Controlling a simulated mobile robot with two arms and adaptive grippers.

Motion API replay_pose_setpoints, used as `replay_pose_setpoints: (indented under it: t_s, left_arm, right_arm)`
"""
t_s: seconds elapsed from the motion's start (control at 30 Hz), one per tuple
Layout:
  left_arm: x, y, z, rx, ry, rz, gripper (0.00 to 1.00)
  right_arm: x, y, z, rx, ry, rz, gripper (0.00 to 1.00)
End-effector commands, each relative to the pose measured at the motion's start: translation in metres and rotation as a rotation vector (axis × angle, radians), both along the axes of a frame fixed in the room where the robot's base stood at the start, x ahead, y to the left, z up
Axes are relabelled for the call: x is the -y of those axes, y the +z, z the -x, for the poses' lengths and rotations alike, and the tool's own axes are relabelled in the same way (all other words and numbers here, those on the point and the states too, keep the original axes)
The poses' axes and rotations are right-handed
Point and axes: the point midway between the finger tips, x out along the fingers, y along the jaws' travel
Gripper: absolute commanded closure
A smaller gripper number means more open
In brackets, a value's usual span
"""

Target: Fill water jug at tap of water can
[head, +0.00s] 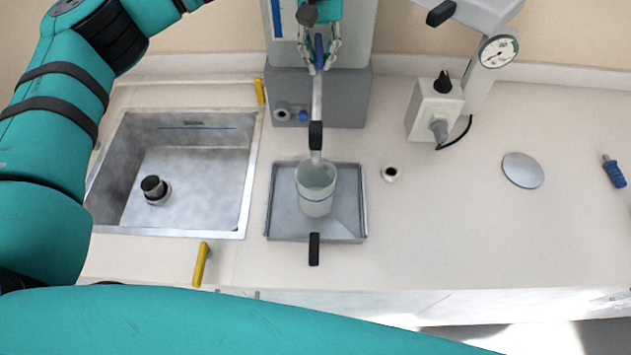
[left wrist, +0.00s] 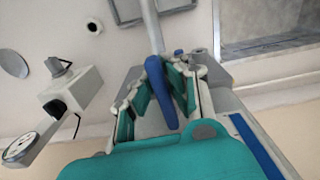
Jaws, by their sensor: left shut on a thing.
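The water can (head: 352,95), a grey box with a paler upper part, stands at the back. Its long grey tap (head: 317,98) reaches forward, with a black piece near its end above the jug. The pale, translucent jug (head: 315,197) stands upright on a metal tray, under the tap's end. A line rings it; I cannot tell the water level. My left gripper (head: 320,60) is shut on the tap's blue lever (head: 319,46). In the left wrist view, the blue lever (left wrist: 161,92) lies between the fingers of the left gripper (left wrist: 158,85). My right gripper is out of view.
A metal sink (head: 205,190) with yellow handles (head: 202,264) lies left of the tray (head: 356,236). A black handle (head: 314,249) shows at the tray's front. A device with a gauge (head: 498,51) stands at right. The counter's right front is clear.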

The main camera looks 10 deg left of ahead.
Motion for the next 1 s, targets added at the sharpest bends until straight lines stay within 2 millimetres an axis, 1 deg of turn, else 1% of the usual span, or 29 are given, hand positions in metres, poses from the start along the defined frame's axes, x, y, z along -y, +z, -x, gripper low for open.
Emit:
replay_pose_setpoints:
  t_s: [0.13, 0.63, 0.67, 0.87, 0.9, 1.0]
  left_arm:
    - [-0.0021, 0.0019, -0.0006, 0.005, -0.055, 0.002, 1.0]
    - [-0.0018, 0.0016, -0.0006, 0.005, -0.05, 0.002, 1.0]
    - [-0.0018, 0.0016, -0.0006, 0.005, -0.05, 0.002, 0.88]
    - [-0.002, 0.0008, -0.0001, 0.002, -0.05, 0.001, 0.61]
    - [-0.002, 0.0006, -0.0001, 0.002, -0.05, 0.0, 0.58]
    - [-0.002, 0.0003, 0.0001, 0.001, -0.05, 0.001, 0.58]
  right_arm:
    - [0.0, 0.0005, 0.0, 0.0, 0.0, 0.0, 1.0]
    - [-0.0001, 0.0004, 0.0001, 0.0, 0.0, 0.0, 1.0]
    - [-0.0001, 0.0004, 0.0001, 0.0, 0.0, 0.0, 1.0]
    - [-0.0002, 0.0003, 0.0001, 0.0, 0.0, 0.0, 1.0]
    - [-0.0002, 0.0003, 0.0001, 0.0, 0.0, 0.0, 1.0]
    - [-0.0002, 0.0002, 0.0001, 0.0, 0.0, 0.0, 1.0]
